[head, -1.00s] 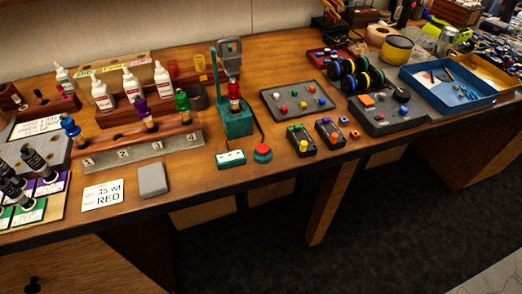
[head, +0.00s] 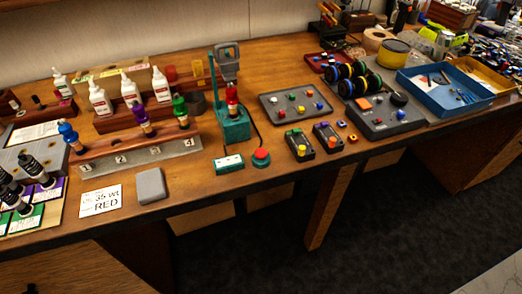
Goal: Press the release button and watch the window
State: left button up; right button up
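A round red button (head: 261,154) on a dark base sits near the front edge of the bench, joined by a black cable to a teal stand. The teal press-like stand (head: 235,128) holds a red-bodied part (head: 232,93) upright under its grey head. A small teal box with a pale display window (head: 229,162) lies just left of the button; its reading is too small to make out. A card reading "35 wt RED" (head: 100,200) lies at the front left. Neither of my grippers shows in the head view.
A numbered rack (head: 140,158) with blue, purple and green-topped parts stands left of the stand. A grey block (head: 151,186) lies in front of it.

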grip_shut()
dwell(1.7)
